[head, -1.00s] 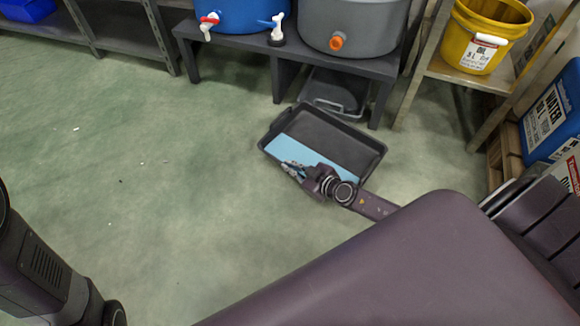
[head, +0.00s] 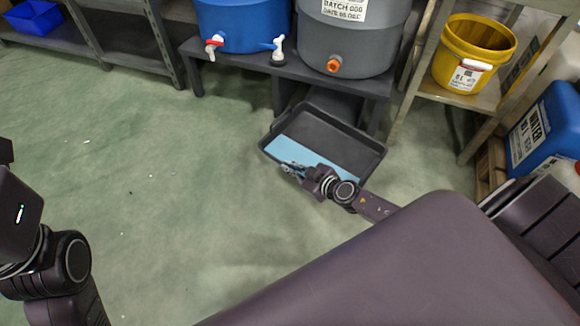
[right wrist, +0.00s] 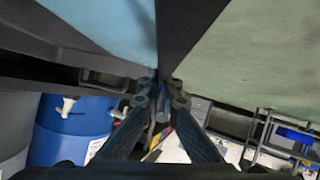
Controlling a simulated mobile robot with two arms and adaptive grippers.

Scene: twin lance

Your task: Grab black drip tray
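The black drip tray (head: 364,168) has pale blue liquid or lining along its near left side. It shows in front of a dark bench, in the middle of the head view. My right gripper (head: 290,167) is at the tray's near left side. In the right wrist view the two fingers (right wrist: 161,95) close in on the tray's dark rim (right wrist: 180,25), which runs between the fingertips. The gripper looks shut on that rim. Whether the tray is clear of the floor is hard to tell. My left arm shows at the left edge; its gripper is out of view.
The dark bench (head: 235,59) behind the tray bears a blue barrel (head: 243,25) and a grey barrel (head: 345,40) with taps. A shelf at right holds a yellow bucket (head: 452,66). A blue container (head: 545,130) stands at far right. Green floor at left is open.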

